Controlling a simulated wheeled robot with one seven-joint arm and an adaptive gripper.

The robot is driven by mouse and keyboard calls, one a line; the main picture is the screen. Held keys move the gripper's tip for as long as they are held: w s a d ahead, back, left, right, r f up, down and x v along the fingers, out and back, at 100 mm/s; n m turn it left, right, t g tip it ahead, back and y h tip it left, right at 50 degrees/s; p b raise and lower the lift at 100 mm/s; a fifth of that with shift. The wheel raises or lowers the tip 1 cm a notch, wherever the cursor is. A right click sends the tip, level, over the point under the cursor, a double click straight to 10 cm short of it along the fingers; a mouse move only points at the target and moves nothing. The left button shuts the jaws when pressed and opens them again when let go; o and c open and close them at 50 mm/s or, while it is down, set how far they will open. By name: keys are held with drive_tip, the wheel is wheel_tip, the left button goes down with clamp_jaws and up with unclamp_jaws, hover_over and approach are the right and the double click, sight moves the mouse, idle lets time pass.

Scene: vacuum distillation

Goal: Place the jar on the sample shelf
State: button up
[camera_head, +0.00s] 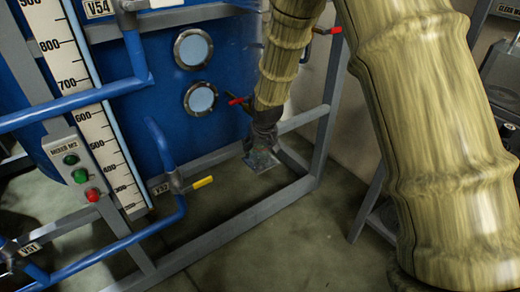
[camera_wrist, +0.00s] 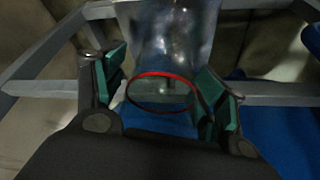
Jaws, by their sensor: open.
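In the wrist view a clear glass jar (camera_wrist: 172,40) with a red ring (camera_wrist: 160,74) lies between the green-padded fingers of my gripper (camera_wrist: 163,90). The fingers are open on either side of it, and I cannot tell whether either pad touches the glass. In the head view my gripper (camera_head: 264,138) points down, low beside the grey frame. A small pale grey plate (camera_head: 261,163) shows just under it, possibly the sample shelf. The jar is not clear in the head view, where the gripper and arm hide much of that spot.
Grey frame bars (camera_head: 285,203) run around the blue tank (camera_head: 175,120). Blue pipes, a yellow valve handle (camera_head: 202,182) and red handles (camera_head: 239,100) stick out nearby. A control box (camera_head: 75,167) with buttons is at left. Open floor (camera_head: 290,250) lies in front.

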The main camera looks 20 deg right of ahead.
drive_tip(key=p+v, duration=0.1)
drive_tip(key=v, duration=1)
drive_tip(key=s+f+g, duration=0.1)
drive_tip(key=s+f, duration=0.8)
drive_tip(key=f, duration=0.4)
drive_tip(key=s+f+g, duration=0.1)
drive_tip(key=s+f, duration=0.7)
drive_tip(key=f, duration=0.5)
drive_tip(key=s+d+f+g, duration=0.1)
drive_tip(key=s+f, duration=0.5)
drive_tip(key=s, duration=0.7)
drive_tip(key=s+d+f+g, duration=0.1)
drive_tip(key=s+f, duration=0.5)
drive_tip(key=s, duration=0.7)
drive_tip(key=shift+d, duration=0.1)
